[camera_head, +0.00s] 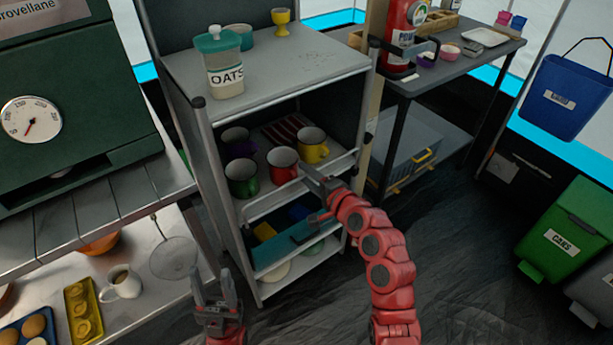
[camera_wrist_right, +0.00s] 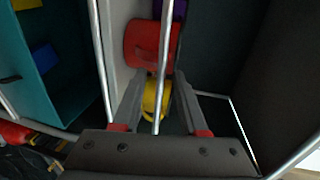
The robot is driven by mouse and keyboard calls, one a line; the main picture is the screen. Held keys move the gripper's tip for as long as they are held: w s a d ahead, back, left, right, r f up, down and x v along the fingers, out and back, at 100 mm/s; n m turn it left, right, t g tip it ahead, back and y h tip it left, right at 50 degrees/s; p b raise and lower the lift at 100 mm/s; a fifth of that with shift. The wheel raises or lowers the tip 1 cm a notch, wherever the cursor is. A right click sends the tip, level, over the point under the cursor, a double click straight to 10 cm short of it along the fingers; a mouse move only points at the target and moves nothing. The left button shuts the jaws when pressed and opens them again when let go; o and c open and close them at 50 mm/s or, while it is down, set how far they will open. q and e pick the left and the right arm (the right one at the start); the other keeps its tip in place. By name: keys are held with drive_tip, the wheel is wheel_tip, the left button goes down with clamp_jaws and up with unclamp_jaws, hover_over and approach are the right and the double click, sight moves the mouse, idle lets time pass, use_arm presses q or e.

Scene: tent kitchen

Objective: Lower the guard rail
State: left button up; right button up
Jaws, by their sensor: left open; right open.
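The guard rail (camera_head: 342,158) is a thin pale metal bar along the front of the mug shelf, standing above the shelf edge. It also shows in the right wrist view (camera_wrist_right: 165,40), running between the fingers. My right gripper (camera_head: 309,190) is at the front of this shelf, open around the rail; in its wrist view the fingers (camera_wrist_right: 158,85) lie either side of the bar, with no clear contact. My left gripper (camera_head: 211,275) is open and empty, low in front of the left side of the shelf unit.
Red (camera_head: 283,165), green (camera_head: 241,179) and yellow (camera_head: 312,146) mugs stand close behind the rail. A teal tray (camera_head: 290,245) is on the shelf below. An oats jar (camera_head: 224,70) stands on top.

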drive_tip(key=shift+w+a, duration=0.2)
clamp_jaws()
drive_tip(key=shift+f, duration=0.15)
idle(1.2)
